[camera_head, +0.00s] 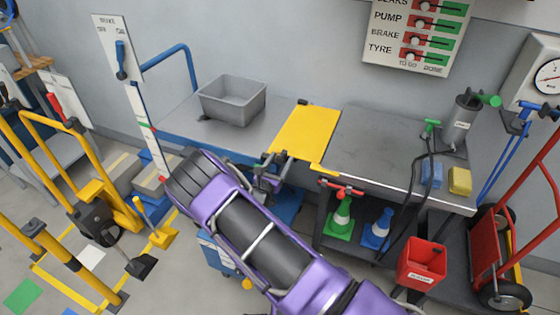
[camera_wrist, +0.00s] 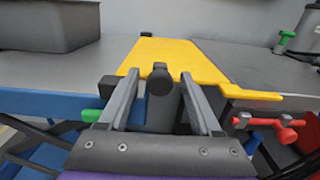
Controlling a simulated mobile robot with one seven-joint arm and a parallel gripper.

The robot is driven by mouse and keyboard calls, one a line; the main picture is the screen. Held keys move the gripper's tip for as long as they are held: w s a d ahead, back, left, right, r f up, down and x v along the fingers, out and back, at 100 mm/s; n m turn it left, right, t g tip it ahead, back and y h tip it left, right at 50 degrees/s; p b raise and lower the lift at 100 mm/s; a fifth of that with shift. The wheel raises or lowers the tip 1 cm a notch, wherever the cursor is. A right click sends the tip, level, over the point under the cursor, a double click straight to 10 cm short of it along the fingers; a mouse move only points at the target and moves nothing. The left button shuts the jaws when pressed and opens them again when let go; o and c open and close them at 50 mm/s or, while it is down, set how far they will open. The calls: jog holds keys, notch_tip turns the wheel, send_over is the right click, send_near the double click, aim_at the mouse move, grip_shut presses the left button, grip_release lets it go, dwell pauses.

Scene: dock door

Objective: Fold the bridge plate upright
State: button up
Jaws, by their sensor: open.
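The yellow bridge plate (camera_head: 306,130) lies flat across the gap between the left grey deck (camera_head: 180,122) and the right grey bench top (camera_head: 385,145). A narrow yellow strip sticks out at its near right corner. It also shows in the wrist view (camera_wrist: 178,55). My gripper (camera_head: 270,175) is open at the plate's near edge. In the wrist view its two fingers (camera_wrist: 155,95) point towards that edge.
A grey bin (camera_head: 232,102) stands on the left deck. A red-handled valve (camera_head: 342,189) sits below the right bench's front edge. A grey canister (camera_head: 461,122), a hose and sponges are on the right bench. Yellow rails (camera_head: 60,262) stand at left, a red hand truck (camera_head: 490,250) at right.

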grip_shut()
dwell(0.4)
dwell(1.1)
